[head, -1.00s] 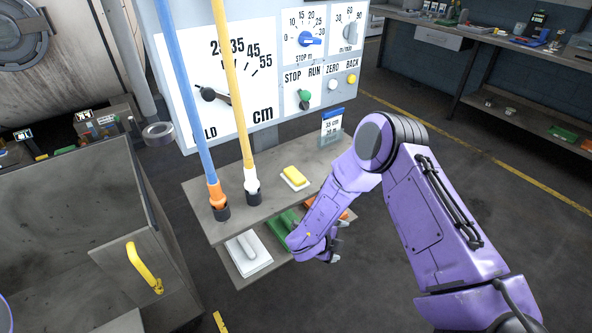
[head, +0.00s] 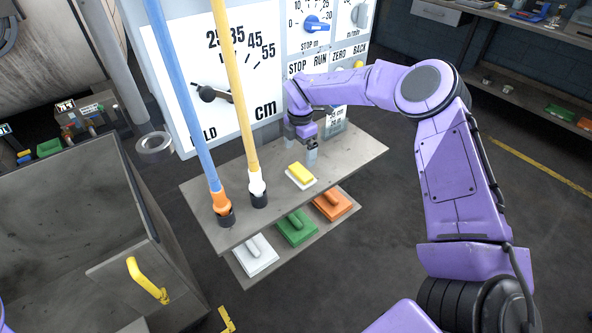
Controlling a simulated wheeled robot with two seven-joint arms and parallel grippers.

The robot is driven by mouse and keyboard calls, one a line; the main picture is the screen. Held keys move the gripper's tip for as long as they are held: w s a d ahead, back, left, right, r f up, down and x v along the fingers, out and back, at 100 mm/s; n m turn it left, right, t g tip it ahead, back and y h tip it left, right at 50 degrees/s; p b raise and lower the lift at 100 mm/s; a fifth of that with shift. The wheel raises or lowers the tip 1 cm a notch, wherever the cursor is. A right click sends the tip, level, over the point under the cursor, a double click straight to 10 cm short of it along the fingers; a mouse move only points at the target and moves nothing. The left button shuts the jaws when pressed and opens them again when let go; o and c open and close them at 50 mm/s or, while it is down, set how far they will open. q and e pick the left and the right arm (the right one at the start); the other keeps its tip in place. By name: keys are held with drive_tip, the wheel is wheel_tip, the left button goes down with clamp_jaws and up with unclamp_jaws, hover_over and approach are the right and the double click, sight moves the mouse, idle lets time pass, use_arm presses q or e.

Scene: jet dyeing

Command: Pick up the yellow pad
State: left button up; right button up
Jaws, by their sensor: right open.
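The yellow pad (head: 300,172) is a small block lying on a thin white base on the upper shelf (head: 340,168), right of the two poles. My right gripper (head: 304,153) points down just behind the pad, its fingers apart and empty. I cannot tell exactly how high its tips are above the shelf. The pad shows in full, with no finger around it. At the lower left edge only a sliver of purple shows, and my left gripper is not seen.
A blue pole (head: 188,100) and a yellow pole (head: 241,100) stand on the shelf left of the pad. White (head: 256,258), green (head: 296,230) and orange (head: 332,205) handled blocks lie on the lower shelf. The dial panel (head: 180,75) rises behind. The shelf's right end is clear.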

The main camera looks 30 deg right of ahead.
sight(301, 171)
drive_tip(key=f+p, duration=0.1)
drive_tip(key=f, duration=0.3)
drive_tip(key=f+p, duration=0.2)
drive_tip(key=f, duration=0.2)
drive_tip(key=shift+s+d, duration=0.15)
drive_tip(key=shift+s, duration=0.05)
drive_tip(key=c, duration=0.8)
wheel_tip(301, 171, up, 10)
drive_tip(key=b, duration=0.3)
